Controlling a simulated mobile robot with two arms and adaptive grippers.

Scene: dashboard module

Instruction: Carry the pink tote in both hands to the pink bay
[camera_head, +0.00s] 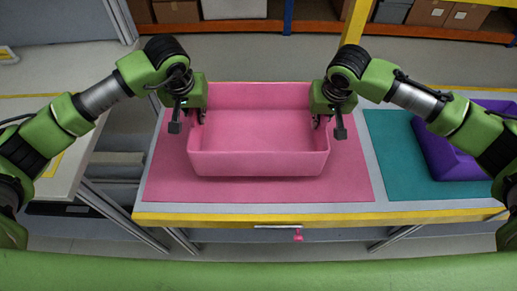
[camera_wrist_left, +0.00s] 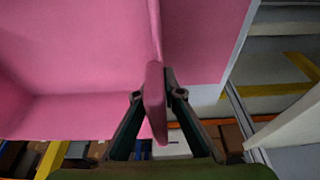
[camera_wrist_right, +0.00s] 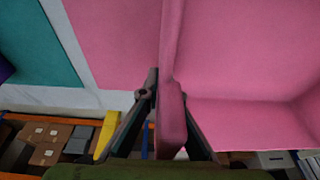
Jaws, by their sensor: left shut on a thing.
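The pink tote (camera_head: 258,163) is an open, empty box over the pink mat (camera_head: 170,185) on the table, upright and level. It looks set down on the mat, though a small gap under it cannot be ruled out. My left gripper (camera_head: 198,117) is shut on the tote's left side; in the left wrist view its fingers (camera_wrist_left: 156,98) lie on both sides of a pink grip piece. My right gripper (camera_head: 322,120) is at the tote's right side; in the right wrist view its fingers (camera_wrist_right: 170,100) close around the matching grip piece.
A teal mat (camera_head: 388,150) with a purple tote (camera_head: 465,150) lies to the right on the same table (camera_head: 300,208). A gap separates this table from another bench (camera_head: 70,140) on the left. Shelving with boxes (camera_head: 435,12) stands at the back. A yellow post (camera_head: 356,22) rises behind the table.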

